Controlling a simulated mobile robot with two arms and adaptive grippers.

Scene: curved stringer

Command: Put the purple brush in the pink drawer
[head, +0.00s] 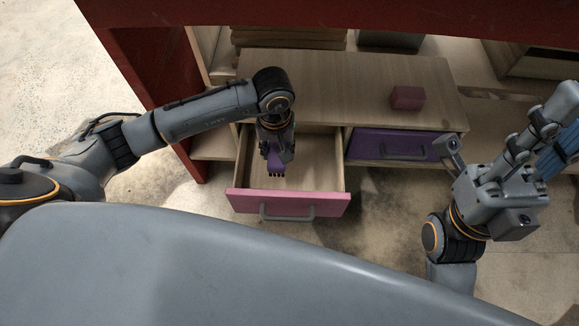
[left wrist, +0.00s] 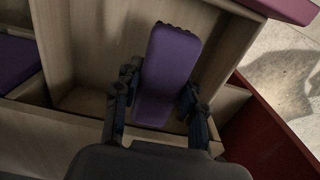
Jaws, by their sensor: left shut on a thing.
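The pink drawer (head: 320,204) is pulled open in the head view, with its pink front and grey handle facing me. My left gripper (head: 276,150) is over the inside of this drawer, pointing down. It is shut on the purple brush (head: 275,160), whose dark bristles show at its lower end. In the left wrist view the brush (left wrist: 170,70) sits between the two fingers, over the drawer's wooden interior (left wrist: 100,60). I cannot tell whether the brush touches the drawer floor.
A purple drawer (head: 385,144) beside the pink one is closed. A dark red block (head: 407,97) rests on the wooden cabinet top (head: 330,85). Bare floor lies in front of the drawers.

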